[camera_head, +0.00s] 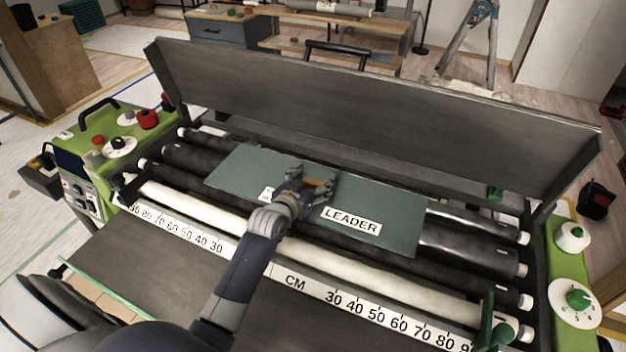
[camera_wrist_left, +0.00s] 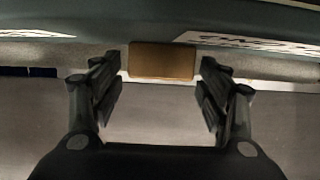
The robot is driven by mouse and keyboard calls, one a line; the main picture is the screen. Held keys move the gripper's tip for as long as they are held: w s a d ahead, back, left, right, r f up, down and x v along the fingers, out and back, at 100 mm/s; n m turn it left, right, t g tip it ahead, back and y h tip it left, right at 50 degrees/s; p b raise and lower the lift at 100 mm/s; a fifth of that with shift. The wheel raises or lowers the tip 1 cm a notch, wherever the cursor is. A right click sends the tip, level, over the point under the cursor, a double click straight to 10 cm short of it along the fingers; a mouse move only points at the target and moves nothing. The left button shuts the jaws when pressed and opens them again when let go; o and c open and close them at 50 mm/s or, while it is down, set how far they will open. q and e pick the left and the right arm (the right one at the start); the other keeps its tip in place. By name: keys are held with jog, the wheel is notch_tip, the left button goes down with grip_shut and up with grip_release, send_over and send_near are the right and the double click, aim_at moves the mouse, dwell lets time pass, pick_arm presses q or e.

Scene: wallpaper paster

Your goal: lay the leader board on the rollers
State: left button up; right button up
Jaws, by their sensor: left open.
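The leader board (camera_head: 375,208), a dark green flat panel with a white LEADER label, lies across the dark and white rollers (camera_head: 470,245) of the machine. My left gripper (camera_head: 318,190) is over the middle of the board, with its fingers spread on either side of a small brown block (camera_head: 313,183) on the board. In the left wrist view the open gripper (camera_wrist_left: 160,95) faces the brown block (camera_wrist_left: 162,61) between its fingertips, with a gap visible at each side. The board's green edge (camera_wrist_left: 90,25) shows beyond. My right gripper is not seen.
A large dark raised cover (camera_head: 370,115) stands behind the rollers. A centimetre scale (camera_head: 375,312) runs along the front. Green end housings with knobs (camera_head: 575,295) and a red button (camera_head: 148,118) flank the machine. A dark tray surface (camera_head: 150,265) lies in front.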

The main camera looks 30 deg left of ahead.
pick_arm(q)
jog(key=shift+s+f, duration=0.1)
jog(key=shift+f, duration=0.2)
jog(key=shift+r, duration=0.15)
jog(key=shift+r+p, duration=0.3)
jog(key=shift+r, duration=0.25)
jog(key=b+v, duration=0.1)
jog(key=v, duration=1.1)
jog(key=shift+r, duration=0.1)
